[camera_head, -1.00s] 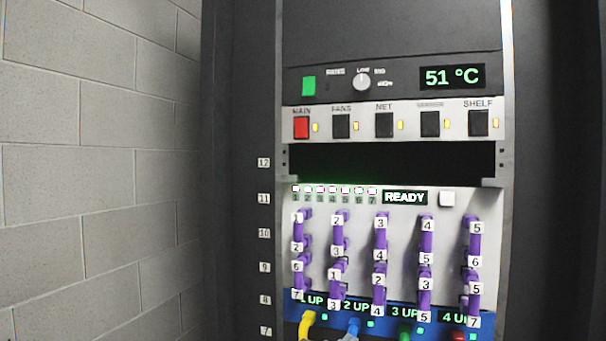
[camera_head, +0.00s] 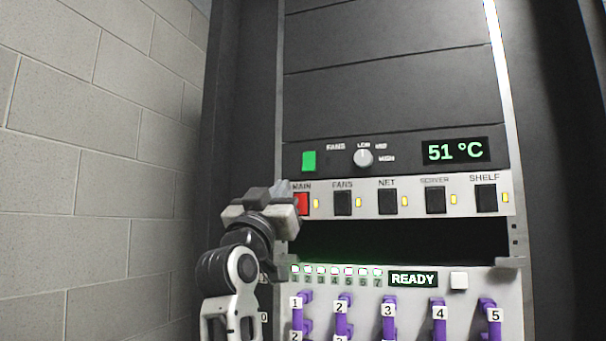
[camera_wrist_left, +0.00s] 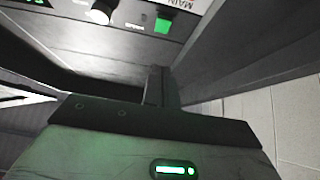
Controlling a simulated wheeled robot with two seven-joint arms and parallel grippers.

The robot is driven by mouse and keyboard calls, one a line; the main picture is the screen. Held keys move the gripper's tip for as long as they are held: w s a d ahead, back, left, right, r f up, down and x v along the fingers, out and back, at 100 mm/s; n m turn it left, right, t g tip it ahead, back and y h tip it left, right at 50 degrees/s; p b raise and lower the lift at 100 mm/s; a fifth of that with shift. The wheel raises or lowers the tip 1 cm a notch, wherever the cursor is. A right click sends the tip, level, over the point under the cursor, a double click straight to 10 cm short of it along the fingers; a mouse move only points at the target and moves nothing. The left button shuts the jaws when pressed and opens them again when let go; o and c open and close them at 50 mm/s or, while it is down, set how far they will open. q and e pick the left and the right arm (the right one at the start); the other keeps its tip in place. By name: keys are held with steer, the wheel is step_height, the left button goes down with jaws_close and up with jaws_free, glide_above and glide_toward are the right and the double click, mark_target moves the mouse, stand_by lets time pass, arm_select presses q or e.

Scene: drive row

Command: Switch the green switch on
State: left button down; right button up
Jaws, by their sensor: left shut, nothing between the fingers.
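The green switch (camera_head: 309,161) is a small upright green rocker at the left of the dark fan panel, left of the FANS label and the knob. In the left wrist view the green switch (camera_wrist_left: 163,24) shows at the top, beyond the fingers. My left gripper (camera_head: 281,188) is just below and left of the green switch, beside the red MAIN switch (camera_head: 302,204), and covers part of its left side. Its fingers (camera_wrist_left: 160,86) are shut with nothing between them. They look apart from the green switch. My right gripper is not in view.
The fan knob (camera_head: 363,158) and the 51 °C display (camera_head: 455,151) are to the right. Several black rocker switches with yellow lamps line the white strip (camera_head: 462,208) below. A block wall (camera_head: 90,180) stands on the left.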

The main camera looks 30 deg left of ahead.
mark_target(308, 163)
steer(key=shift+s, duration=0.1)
